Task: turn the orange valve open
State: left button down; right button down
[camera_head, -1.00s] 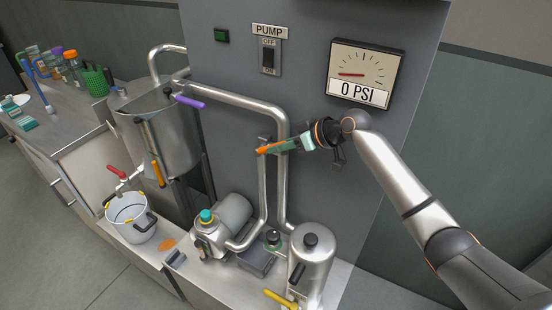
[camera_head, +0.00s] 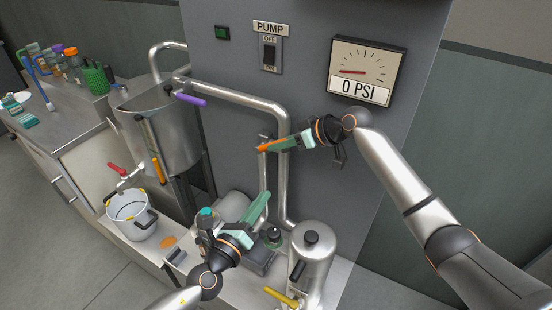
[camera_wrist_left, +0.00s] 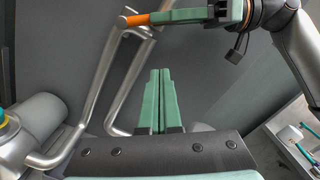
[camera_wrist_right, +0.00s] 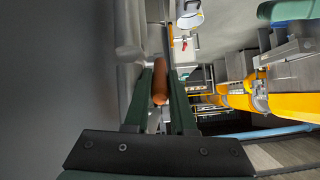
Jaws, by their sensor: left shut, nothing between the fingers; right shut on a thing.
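The orange valve (camera_head: 262,149) is a short orange handle on the vertical steel pipe in front of the grey panel. My right gripper (camera_head: 272,146) reaches it from the right and is shut on the handle. In the right wrist view the orange handle (camera_wrist_right: 160,82) lies between the two green fingers. In the left wrist view the orange handle (camera_wrist_left: 137,20) shows at the upper left, held in my right gripper's fingers. My left gripper (camera_head: 264,194) is shut and empty, below the valve and above the pump. Its fingertips (camera_wrist_left: 158,74) are together and apart from the pipes.
The gauge (camera_head: 365,73) reads 0 PSI. The pump switch (camera_head: 269,54) is on the panel. A purple handle (camera_head: 191,100), a red handle (camera_head: 118,169) and a yellow handle (camera_head: 281,297) are on other fittings. A steel tank (camera_head: 160,130) and a pot (camera_head: 131,217) stand at left.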

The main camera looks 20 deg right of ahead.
pick_arm(q)
jog(key=w+d+r, duration=0.3)
jog(key=w+d, duration=0.3)
jog(key=w, duration=0.3)
jog(key=shift+r, duration=0.3)
jog(key=shift+w+d, duration=0.1)
jog(key=shift+w+a+r+n, duration=0.15)
jog(key=shift+w+r, duration=0.05)
jog(key=shift+r, duration=0.2)
jog(key=shift+w+a+r+n, duration=0.1)
jog(key=shift+w+r+n, duration=0.05)
jog(key=shift+r, duration=0.2)
pick_arm(e)
jog(key=c, duration=1)
grip_release()
jog(key=shift+o, duration=1.2)
jog(key=shift+s+f, duration=0.1)
jog(key=shift+f, duration=0.05)
